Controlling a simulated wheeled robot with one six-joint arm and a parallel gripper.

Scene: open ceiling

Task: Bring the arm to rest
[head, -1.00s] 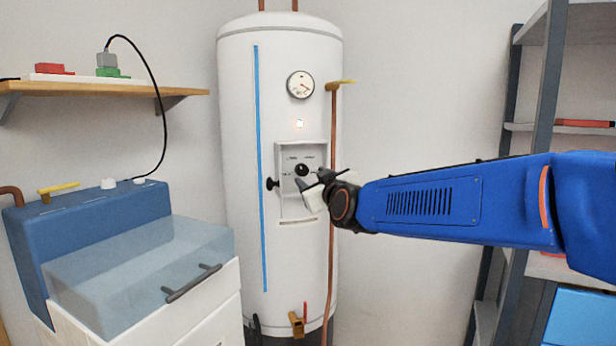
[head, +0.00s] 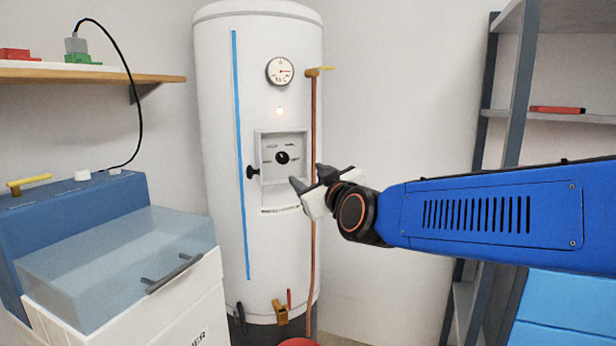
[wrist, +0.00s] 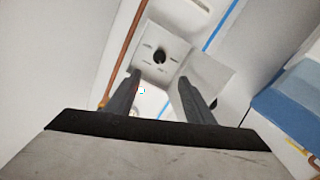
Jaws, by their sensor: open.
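My gripper (head: 307,184) is open and empty at the end of my blue arm. In the head view it is in front of the white boiler (head: 222,130), to the right of and a little below the control panel (head: 284,157). The panel is a recessed box with a black knob, and its cover seems to stand open. In the wrist view the two dark fingers (wrist: 158,95) are spread apart, with the panel and its black knob (wrist: 160,56) beyond them. I cannot tell the exact gap between fingers and boiler.
A copper pipe (head: 313,130) runs down the boiler's right side. A blue-and-white machine with a clear lid (head: 120,258) stands at the left, under a wooden shelf (head: 100,76). A grey shelf rack (head: 517,90) stands at the right. The wall between boiler and rack is bare.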

